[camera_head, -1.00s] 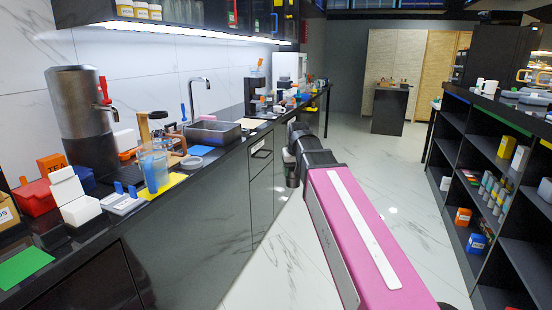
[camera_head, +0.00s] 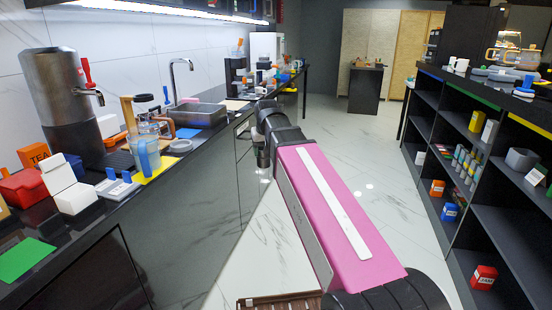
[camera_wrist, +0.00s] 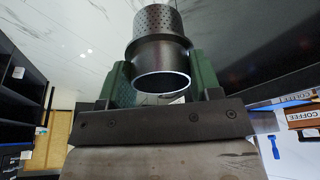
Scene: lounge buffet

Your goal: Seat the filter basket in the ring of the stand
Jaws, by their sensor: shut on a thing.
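My gripper (camera_wrist: 162,72) has its green fingers shut on the filter basket (camera_wrist: 158,50), a dark metal cup with a perforated upper part, a flange and an open round end towards the camera.
A metal dispenser (camera_head: 62,95), a blue-tinted cup (camera_head: 146,158), white boxes (camera_head: 70,188) and a sink (camera_head: 200,115) crowd the left counter (camera_head: 95,225). Shelves (camera_head: 480,160) stand at the right.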

